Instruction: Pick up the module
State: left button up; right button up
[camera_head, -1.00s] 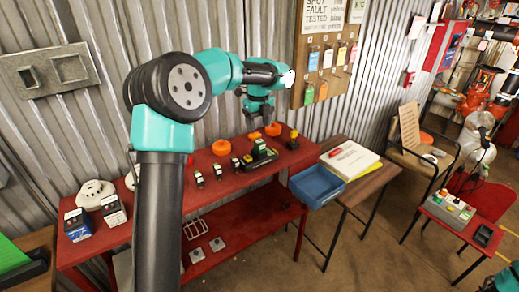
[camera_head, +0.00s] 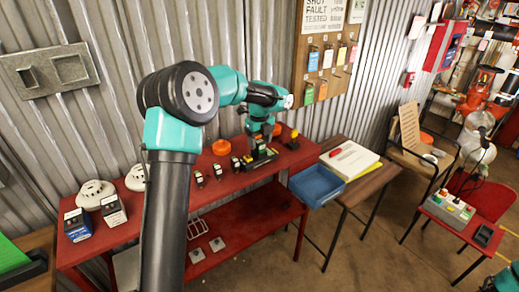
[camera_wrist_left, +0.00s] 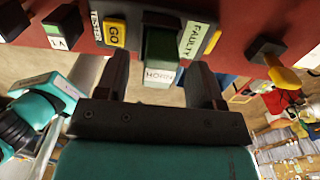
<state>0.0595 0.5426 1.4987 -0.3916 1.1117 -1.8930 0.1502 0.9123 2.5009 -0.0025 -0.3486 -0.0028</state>
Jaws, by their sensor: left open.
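The module (camera_wrist_left: 161,72), a dark green block with a white lettered label, stands in a black holder (camera_head: 262,162) on the red bench. My left gripper (camera_head: 261,142) is over the holder, pointing down. In the wrist view its two fingers (camera_wrist_left: 160,80) are apart, one on each side of the module, with gaps visible. The head view mostly hides the module behind the gripper.
Small black-and-white modules (camera_head: 198,179) stand left of the holder. A yellow-topped black item (camera_head: 293,140) is close on its right. An orange round piece (camera_head: 221,147) lies behind. A blue tray (camera_head: 316,186) sits on the table at right.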

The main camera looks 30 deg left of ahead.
pick_arm(q)
notch_tip(320, 180, down, 2)
dwell(0.5)
jog(key=c, duration=1.1)
jog(key=shift+r, duration=0.2)
jog(key=shift+r, duration=1.35)
jog(key=shift+s+d+r, duration=0.1)
jog(key=shift+r, duration=0.25)
jog(key=s+d, duration=0.2)
jog(key=s, duration=0.2)
jog(key=s+d+r, duration=0.1)
jog(key=s+d, duration=0.2)
jog(key=s, duration=0.2)
jog(key=s+d, duration=0.3)
jog(key=s, duration=0.1)
jog(key=shift+s+d+r, duration=0.1)
jog(key=shift+s+r, duration=0.05)
jog(key=shift+s, duration=0.1)
